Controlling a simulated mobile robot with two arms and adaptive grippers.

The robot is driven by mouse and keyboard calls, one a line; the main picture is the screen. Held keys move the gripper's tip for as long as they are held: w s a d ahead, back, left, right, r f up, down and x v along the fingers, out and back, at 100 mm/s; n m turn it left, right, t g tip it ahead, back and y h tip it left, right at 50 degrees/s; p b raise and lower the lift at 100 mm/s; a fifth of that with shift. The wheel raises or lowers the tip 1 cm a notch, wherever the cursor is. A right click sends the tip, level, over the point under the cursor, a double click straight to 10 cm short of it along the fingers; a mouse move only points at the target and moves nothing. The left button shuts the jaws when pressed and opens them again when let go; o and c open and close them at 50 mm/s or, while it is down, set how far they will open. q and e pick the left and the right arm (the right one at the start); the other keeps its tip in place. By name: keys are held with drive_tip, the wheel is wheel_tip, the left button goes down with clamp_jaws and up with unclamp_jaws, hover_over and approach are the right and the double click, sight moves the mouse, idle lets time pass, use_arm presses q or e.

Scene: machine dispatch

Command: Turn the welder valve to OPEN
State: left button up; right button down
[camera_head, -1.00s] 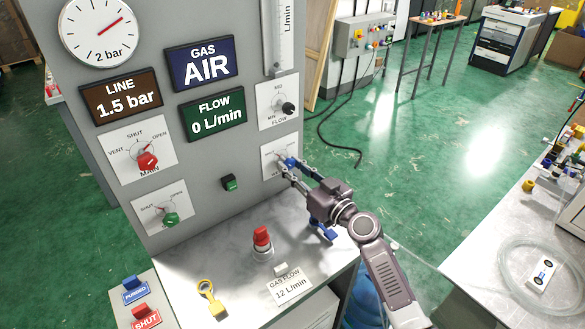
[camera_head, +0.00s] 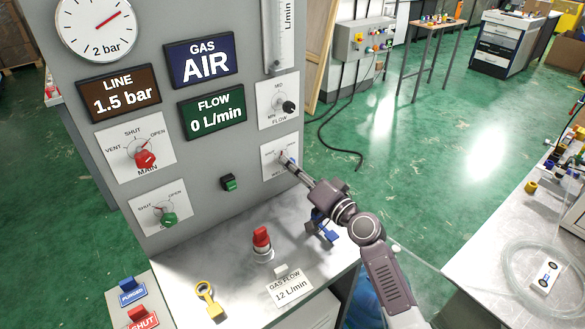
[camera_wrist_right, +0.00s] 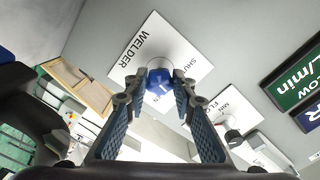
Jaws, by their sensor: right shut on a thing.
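The welder valve is a blue knob on a white plate (camera_head: 271,172) at the lower right of the grey panel. In the right wrist view the blue knob (camera_wrist_right: 158,84) sits on its plate (camera_wrist_right: 142,45), marked WELDER and SHUT. My right gripper (camera_wrist_right: 160,95) has its two fingers on either side of the knob, gripping it. My left gripper is not in view.
A black flow knob (camera_head: 288,107) is just above the welder plate. A red main valve (camera_head: 144,158) and a green knob (camera_head: 168,218) are at left on the panel. A red-topped part (camera_head: 262,240) and a yellow tag (camera_head: 207,297) are on the bench below.

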drive_tip(key=shift+m+p, duration=0.6)
drive_tip(key=shift+m, duration=3.1)
drive_tip(key=c, duration=1.6)
unclamp_jaws()
drive_tip(key=v, duration=1.2)
